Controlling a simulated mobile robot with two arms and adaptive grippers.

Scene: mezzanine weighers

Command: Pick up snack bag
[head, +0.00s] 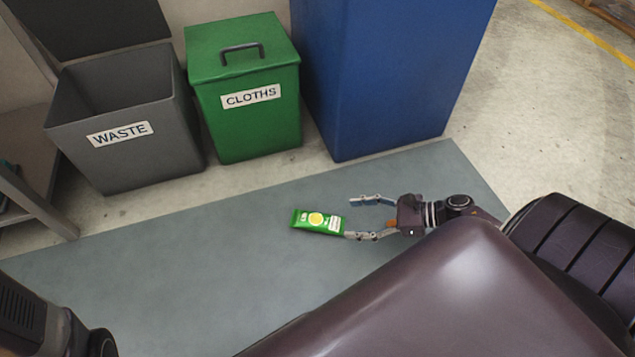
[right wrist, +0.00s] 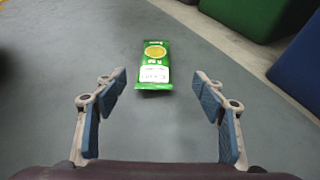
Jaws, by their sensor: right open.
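The snack bag (head: 318,221) is a small green packet with a yellow round mark and a white label. It lies flat on the grey-blue floor mat (head: 200,270). My right gripper (head: 348,218) is open, with its fingers pointing left toward the bag's right end. In the right wrist view the bag (right wrist: 154,62) lies ahead of and between the two spread fingertips (right wrist: 160,80), with nothing held. I cannot tell whether a finger touches the bag. Part of my left arm shows at the lower left, but its gripper is out of view.
An open grey bin marked WASTE (head: 125,132), a lidded green bin marked CLOTHS (head: 245,95) and a tall blue container (head: 385,75) stand along the mat's far edge. A shelf or bench leg (head: 40,200) is at the left. The mat around the bag is clear.

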